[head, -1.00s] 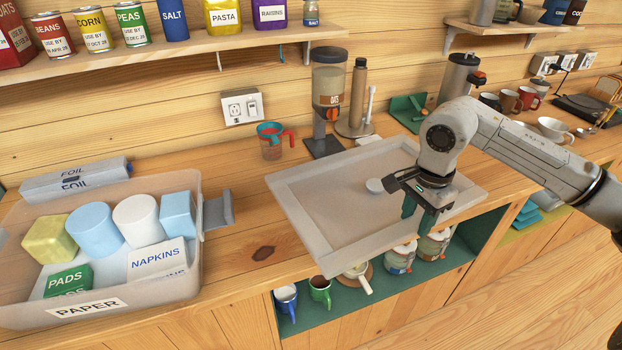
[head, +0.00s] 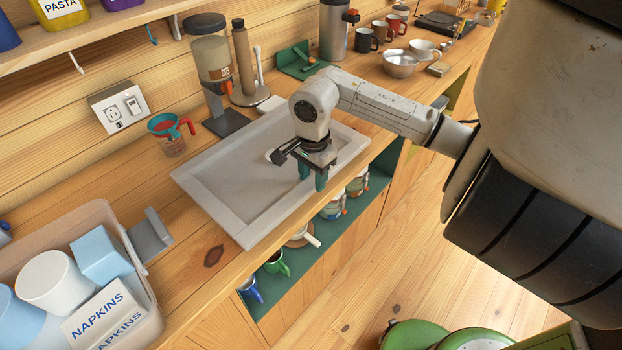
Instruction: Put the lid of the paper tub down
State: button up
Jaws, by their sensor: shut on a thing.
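The lid (head: 222,210) is a pale grey rectangular panel with a raised rim and a round knob near its middle. It lies roughly level over the counter, right of the tub, with its near edge close to the counter's front edge. I cannot tell whether its whole underside touches the wood. My gripper (head: 312,181) points down at the lid's near right edge, its teal fingers shut on that rim. The paper tub (head: 152,322) stands open at the lower left, partly out of view, holding a napkins pack, a white roll and blue items.
Mugs and jars sit in the green cubby (head: 275,300) below. Bare counter (head: 185,275) lies between tub and lid. Green round things (head: 410,334) are on the floor.

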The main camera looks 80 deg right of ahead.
jog(key=shift+f, duration=1.2)
jog(key=o, duration=1.2)
notch_tip(320, 180, up, 12)
jog(key=b, duration=0.2)
jog(key=shift+b, duration=0.4)
jog(key=shift+s, duration=0.1)
